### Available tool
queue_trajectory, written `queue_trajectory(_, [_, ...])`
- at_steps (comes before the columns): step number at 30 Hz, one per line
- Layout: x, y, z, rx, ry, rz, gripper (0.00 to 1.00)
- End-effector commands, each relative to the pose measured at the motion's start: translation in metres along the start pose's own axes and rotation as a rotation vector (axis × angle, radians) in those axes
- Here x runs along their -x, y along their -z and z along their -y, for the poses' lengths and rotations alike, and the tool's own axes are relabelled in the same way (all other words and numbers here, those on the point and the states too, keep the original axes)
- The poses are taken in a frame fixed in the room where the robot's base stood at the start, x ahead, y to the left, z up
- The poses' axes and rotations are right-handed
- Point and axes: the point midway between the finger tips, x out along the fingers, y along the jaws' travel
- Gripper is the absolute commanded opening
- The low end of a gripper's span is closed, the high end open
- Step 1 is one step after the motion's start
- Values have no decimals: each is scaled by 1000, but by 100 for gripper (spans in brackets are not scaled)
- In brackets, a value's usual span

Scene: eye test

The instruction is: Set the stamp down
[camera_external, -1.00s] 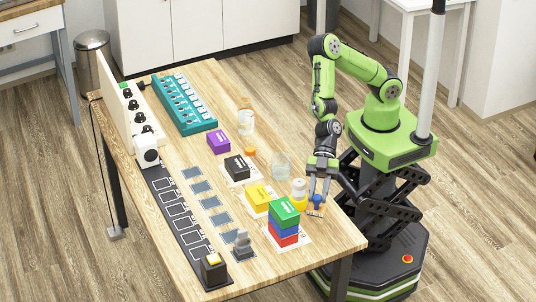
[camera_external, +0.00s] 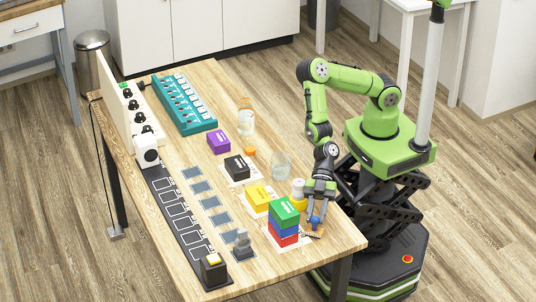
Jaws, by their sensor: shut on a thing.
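My gripper (camera_external: 316,208) is over the near right part of the table and is shut on the stamp. The stamp (camera_external: 316,222) has a blue knob and a light wooden base. It looks upright, just to the right of the stacked boxes. I cannot tell whether its base touches the table or hangs slightly above it.
A stack of green, blue and red boxes (camera_external: 284,222) stands close on the left, with a yellow box (camera_external: 258,198) behind. A yellow-and-white bottle (camera_external: 298,194) and a glass (camera_external: 281,166) stand behind my gripper. The wooden table's (camera_external: 290,270) right edge is near.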

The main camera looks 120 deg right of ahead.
Motion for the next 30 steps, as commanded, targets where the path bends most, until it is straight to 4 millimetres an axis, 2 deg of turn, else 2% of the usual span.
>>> queue_trajectory(3, [-2, -3, 0, 0, 0, 0, 0])
queue_trajectory(4, [-2, -4, 0, 0, 0, 0, 31])
queue_trajectory(9, [-1, -2, 0, -1, 1, 0, 55])
queue_trajectory(17, [-1, -2, 0, -1, 1, 0, 55])
queue_trajectory(22, [7, 12, 0, -4, 1, 0, 55])
queue_trajectory(30, [84, 6, -2, -1, -4, 1, 55])
